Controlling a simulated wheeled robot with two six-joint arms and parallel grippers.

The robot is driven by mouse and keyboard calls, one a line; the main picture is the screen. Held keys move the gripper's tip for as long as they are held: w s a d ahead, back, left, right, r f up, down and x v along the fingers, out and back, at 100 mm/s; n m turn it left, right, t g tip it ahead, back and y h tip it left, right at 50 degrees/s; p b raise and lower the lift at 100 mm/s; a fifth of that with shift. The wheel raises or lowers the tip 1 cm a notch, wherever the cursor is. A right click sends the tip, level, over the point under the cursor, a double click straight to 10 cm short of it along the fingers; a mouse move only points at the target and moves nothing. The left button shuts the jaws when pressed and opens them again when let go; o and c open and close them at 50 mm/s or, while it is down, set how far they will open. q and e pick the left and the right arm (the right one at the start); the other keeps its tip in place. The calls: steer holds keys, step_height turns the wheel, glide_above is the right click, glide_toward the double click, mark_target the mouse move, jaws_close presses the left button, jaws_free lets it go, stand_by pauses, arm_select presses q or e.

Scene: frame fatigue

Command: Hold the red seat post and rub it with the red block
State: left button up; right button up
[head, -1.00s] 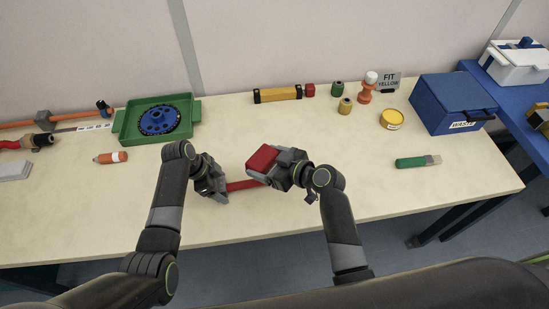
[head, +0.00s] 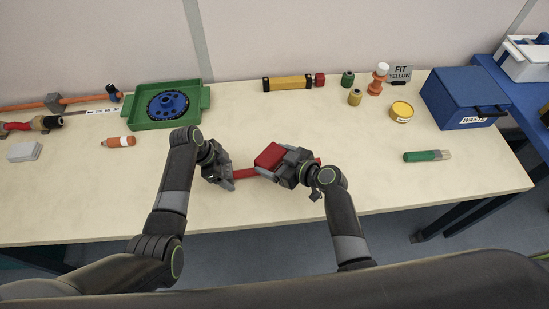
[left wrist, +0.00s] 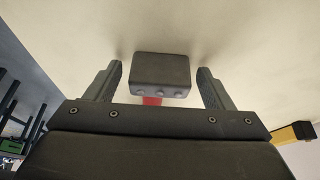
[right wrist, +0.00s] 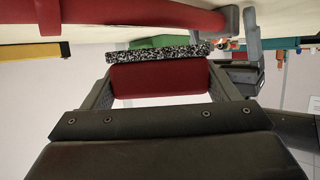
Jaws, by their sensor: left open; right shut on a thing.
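The red seat post (head: 245,173) lies across the near middle of the table, with a dark grey block-shaped end (left wrist: 160,70). My left gripper (head: 226,178) is at that end. In the left wrist view its open fingers (left wrist: 160,90) stand on either side of the grey end, with gaps showing. My right gripper (head: 280,164) is shut on the red block (head: 270,155), over the post's middle. In the right wrist view the block (right wrist: 160,82) has a speckled black-and-white face, and the post (right wrist: 150,18) runs past it.
A green tray (head: 203,96) with a blue-centred black ring stands at the back left. An orange marker (head: 118,142) and a pale block (head: 24,151) lie left. A green-handled brush (head: 425,156) and a blue waste box (head: 455,95) are right. The table's front edge is close.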

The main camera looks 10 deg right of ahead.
steer(key=shift+f, duration=1)
stand_by(0.3)
steer(key=shift+w+d+f, duration=0.1)
steer(key=shift+d, duration=1.8)
steer(key=shift+w+d, duration=0.1)
steer(key=shift+d, duration=1.75)
steer(key=shift+a, duration=0.1)
steer(key=shift+s+a, duration=0.2)
steer(key=shift+a, duration=3.5)
steer(key=shift+r, duration=3.15)
